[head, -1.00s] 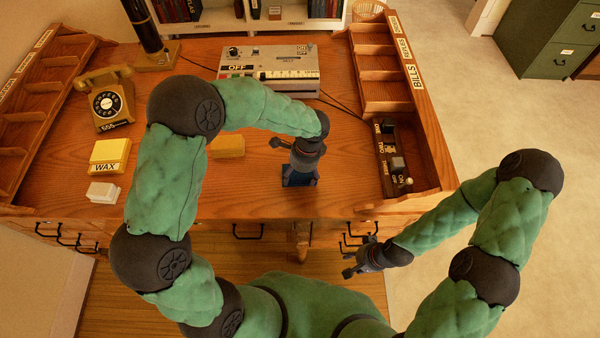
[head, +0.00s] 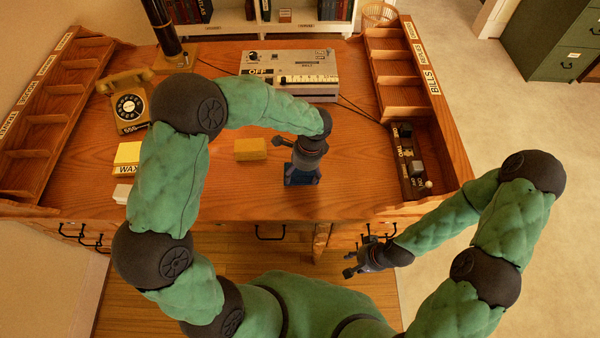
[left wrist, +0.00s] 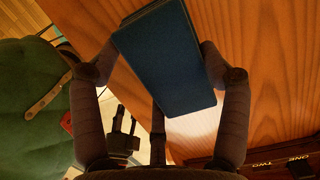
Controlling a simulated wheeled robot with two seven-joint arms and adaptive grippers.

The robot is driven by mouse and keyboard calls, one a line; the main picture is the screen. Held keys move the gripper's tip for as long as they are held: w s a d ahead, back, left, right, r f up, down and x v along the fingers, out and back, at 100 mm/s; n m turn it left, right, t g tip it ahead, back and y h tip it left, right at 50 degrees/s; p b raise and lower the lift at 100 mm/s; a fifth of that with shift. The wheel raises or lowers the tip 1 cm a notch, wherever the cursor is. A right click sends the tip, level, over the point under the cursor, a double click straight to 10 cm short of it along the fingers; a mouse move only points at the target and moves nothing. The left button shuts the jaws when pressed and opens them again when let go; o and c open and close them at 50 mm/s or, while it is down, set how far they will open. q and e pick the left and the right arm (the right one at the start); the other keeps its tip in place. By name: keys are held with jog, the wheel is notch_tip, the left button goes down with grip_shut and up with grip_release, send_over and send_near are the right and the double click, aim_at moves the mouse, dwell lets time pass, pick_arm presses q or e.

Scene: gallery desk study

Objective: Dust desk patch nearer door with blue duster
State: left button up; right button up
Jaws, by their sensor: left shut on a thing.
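My left gripper (head: 303,166) is over the front middle of the wooden desk (head: 345,165), fingers pointing down. It is shut on the blue duster (head: 301,179), which shows as a dark blue block between the fingers in the left wrist view (left wrist: 168,60). The duster is low over the wood; I cannot tell whether it touches. A pale bright area (left wrist: 195,133) lies beside the duster in the wrist view; I cannot tell whether it is dust or light. No dust patch is clear in the head view. My right gripper (head: 358,262) is open and empty, in front of the desk.
A yellow block (head: 250,149) lies just left of the duster. A wax box (head: 127,158), a white block (head: 122,193) and a telephone (head: 129,106) are further left. A grey device (head: 291,72) stands behind. A switch panel (head: 412,165) and pigeonholes (head: 397,75) line the right side.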

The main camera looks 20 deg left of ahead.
pick_arm(q)
notch_tip(320, 180, up, 2)
jog(key=shift+a+p, duration=0.1)
jog(key=shift+p, duration=0.5)
jog(key=shift+r+p, duration=1.2)
jog(key=shift+r, duration=0.35)
